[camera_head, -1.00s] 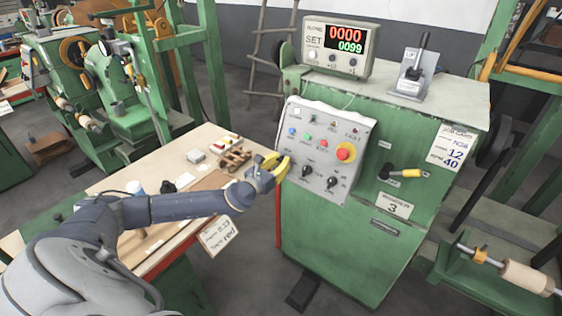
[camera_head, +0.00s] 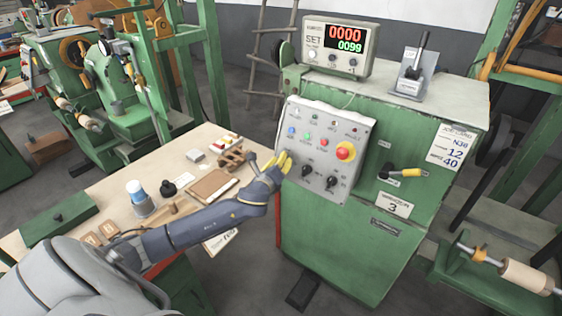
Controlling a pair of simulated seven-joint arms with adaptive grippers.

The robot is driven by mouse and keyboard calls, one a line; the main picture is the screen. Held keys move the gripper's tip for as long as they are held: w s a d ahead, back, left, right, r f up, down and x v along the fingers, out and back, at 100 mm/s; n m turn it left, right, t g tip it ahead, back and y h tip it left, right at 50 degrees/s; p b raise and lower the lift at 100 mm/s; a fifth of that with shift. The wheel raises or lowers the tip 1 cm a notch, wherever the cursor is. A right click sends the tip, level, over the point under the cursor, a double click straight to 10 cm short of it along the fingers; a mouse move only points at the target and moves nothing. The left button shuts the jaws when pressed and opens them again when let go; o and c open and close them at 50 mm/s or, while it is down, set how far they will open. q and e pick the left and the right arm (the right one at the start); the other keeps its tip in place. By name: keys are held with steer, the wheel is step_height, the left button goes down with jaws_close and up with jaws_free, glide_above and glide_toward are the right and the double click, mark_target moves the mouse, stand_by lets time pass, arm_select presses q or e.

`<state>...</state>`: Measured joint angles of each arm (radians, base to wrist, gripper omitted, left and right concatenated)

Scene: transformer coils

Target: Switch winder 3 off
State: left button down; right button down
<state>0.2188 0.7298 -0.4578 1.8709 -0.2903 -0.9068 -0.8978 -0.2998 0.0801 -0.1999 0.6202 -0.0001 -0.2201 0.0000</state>
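Winder 3 is a green cabinet (camera_head: 330,235) with a plate reading 3 (camera_head: 393,205). Its grey control panel (camera_head: 318,122) faces me and carries a blue button, a green button (camera_head: 307,136), a red button (camera_head: 324,142), a large red mushroom button on yellow (camera_head: 345,151) and two black rotary knobs (camera_head: 308,171) (camera_head: 331,182). My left gripper (camera_head: 284,162) has yellow fingers at the panel's left edge, close together; contact and finger gap are unclear. My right gripper is not in view.
A workbench (camera_head: 205,140) stands left of the cabinet, with a blue-topped can (camera_head: 140,196), a board (camera_head: 212,186) and small wooden parts under and near my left arm. A yellow-handled lever (camera_head: 408,173) sticks out of the cabinet front. A grey lever stand (camera_head: 415,72) is on top.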

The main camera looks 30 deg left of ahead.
arm_select(q)
steer(key=n, duration=0.1)
steer(key=n+g, duration=0.1)
steer(key=n, duration=0.1)
steer(key=n+y, duration=0.1)
steer(key=n, duration=0.1)
steer(key=shift+w+a+r, duration=0.1)
steer(key=shift+a+r, duration=0.05)
steer(key=shift+r, duration=0.2)
steer(key=shift+a+n+g, duration=0.15)
steer(key=shift+n+g, duration=0.85)
steer(key=shift+n, duration=1.2)
steer(key=c, duration=1.3)
jaws_free()
steer(key=shift+c, duration=0.2)
steer(key=o, duration=0.4)
steer(key=shift+a+f, duration=0.1)
steer(key=shift+f, duration=0.1)
steer(key=shift+o, duration=0.3)
